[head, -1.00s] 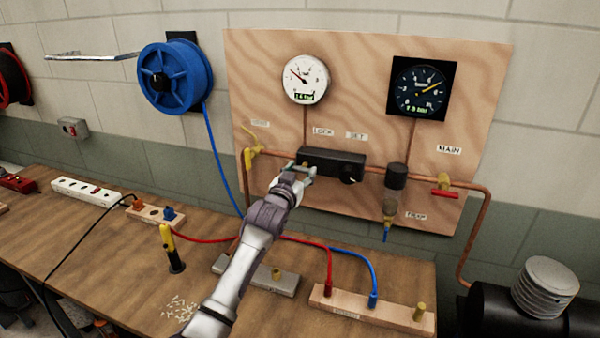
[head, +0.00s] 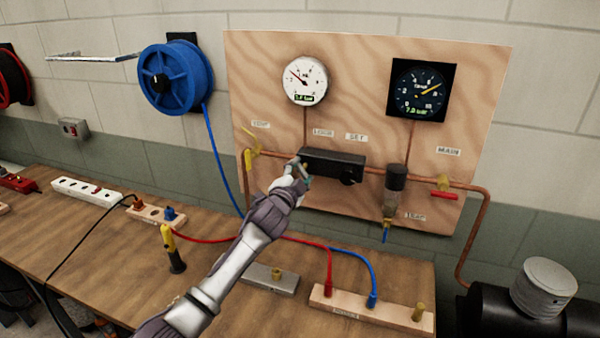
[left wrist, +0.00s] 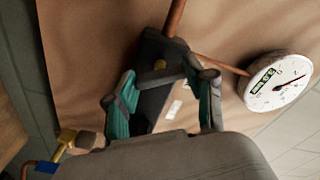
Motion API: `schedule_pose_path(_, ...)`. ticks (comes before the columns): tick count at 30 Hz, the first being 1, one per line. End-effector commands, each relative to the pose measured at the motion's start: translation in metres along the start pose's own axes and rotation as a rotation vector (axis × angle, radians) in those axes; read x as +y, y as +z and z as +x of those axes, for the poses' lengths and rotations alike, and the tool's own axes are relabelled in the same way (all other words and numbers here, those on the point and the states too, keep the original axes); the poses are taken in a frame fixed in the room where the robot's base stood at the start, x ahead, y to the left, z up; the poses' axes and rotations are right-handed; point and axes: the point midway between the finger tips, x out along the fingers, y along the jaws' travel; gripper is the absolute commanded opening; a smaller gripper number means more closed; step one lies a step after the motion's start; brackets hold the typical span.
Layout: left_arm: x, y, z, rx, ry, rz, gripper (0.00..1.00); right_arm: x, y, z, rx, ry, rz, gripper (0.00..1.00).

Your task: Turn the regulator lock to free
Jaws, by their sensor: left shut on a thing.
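The black regulator (head: 340,166) is a dark box on the plywood panel, below the LOCK label (head: 323,132) and SET label (head: 356,137). My left gripper (head: 300,171) is at the regulator's left end, below the LOCK label, shut on the regulator lock. The gripper and its fingers hide the lock itself in the head view. The lock's exact angle cannot be told. My right gripper is not in view.
A white gauge (head: 305,81) and dark gauge (head: 420,89) sit above. The yellow vent valve (head: 251,143) is close left of my gripper. A clear-bowled trap (head: 395,190) and red-handled main valve (head: 445,193) are at the right. The bench (head: 110,240) lies below.

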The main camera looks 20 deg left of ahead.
Motion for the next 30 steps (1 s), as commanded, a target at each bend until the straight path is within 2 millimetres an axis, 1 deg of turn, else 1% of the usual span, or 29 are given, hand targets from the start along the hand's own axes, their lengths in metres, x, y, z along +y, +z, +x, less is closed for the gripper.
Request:
schedule_pose_path(6, -0.001, 0.0, 0.0, -0.001, 0.001, 0.208, 0.19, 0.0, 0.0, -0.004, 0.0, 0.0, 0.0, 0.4)
schedule_pose_path(15, 0.0, 0.0, 0.0, -0.002, 0.001, 0.447, 0.19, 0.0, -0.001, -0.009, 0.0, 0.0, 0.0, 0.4)
schedule_pose_path(22, 0.0, 0.0, 0.0, -0.001, 0.001, 0.563, 0.19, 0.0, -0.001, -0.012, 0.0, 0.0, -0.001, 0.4)
schedule_pose_path(30, 0.0, 0.0, 0.0, -0.001, 0.001, 0.623, 0.19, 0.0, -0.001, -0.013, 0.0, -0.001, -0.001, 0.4)
